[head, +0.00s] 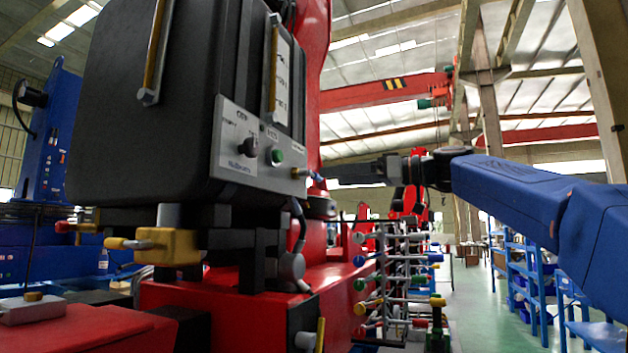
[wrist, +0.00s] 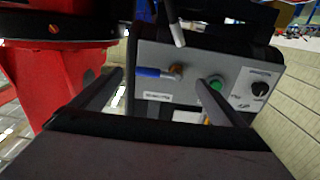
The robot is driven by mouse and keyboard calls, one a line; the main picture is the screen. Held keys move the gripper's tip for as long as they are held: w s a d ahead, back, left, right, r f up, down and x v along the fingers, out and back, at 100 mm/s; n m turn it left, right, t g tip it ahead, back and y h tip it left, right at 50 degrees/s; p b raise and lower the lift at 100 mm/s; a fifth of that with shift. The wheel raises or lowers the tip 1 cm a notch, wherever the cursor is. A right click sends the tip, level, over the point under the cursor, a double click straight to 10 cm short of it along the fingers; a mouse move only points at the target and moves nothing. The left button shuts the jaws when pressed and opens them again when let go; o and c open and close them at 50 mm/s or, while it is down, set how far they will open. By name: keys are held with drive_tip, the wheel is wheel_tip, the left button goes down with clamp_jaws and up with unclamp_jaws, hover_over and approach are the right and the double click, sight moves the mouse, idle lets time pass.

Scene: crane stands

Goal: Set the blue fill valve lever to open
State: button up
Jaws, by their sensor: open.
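The blue fill valve lever (wrist: 150,72) lies roughly level on the grey control panel in the wrist view, pointing left from its brass pivot (wrist: 177,70). In the head view the lever (head: 317,176) shows small at the panel's right edge. My gripper (wrist: 162,82) is open, with one finger on each side of the lever in the wrist picture. In the head view my gripper (head: 330,172) reaches in from the right with its fingertips close to the lever. I cannot tell whether they touch it.
The panel (head: 230,165) also carries a green button (head: 277,156) and a black knob (head: 248,147). A pale rod (wrist: 171,22) hangs above the lever. A red column (wrist: 52,85) stands at left. A rack of coloured handles (head: 395,280) stands below my arm.

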sight(315, 179)
drive_tip(key=x, duration=0.7)
drive_tip(key=shift+w+a, duration=0.1)
drive_tip(key=shift+a, duration=0.15)
drive_tip(key=shift+c, duration=0.4)
drive_tip(key=c, duration=1.5)
drive_tip(key=shift+o, duration=0.2)
